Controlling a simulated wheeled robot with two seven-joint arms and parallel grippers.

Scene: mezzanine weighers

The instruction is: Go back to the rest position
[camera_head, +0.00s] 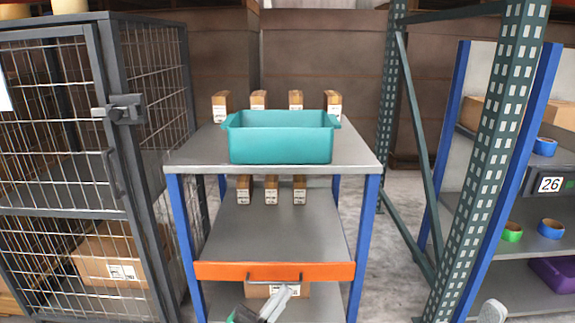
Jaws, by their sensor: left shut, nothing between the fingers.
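My left gripper (277,302) shows at the bottom centre of the head view, in front of the workbench's lower part. Its fingers are together with nothing between them, and it is clear of the teal bin (281,148). The bin stands on the top of the grey workbench (350,157) with blue legs. My right gripper is not in the picture; only a small grey piece, perhaps of my right arm, shows at the bottom right edge.
Several small boxes (296,99) stand behind the bin, and more are on the middle shelf (270,235). An orange drawer front (220,271) with a handle is below. A wire cage (118,110) stands left; a green rack post (490,150) and blue shelving stand right.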

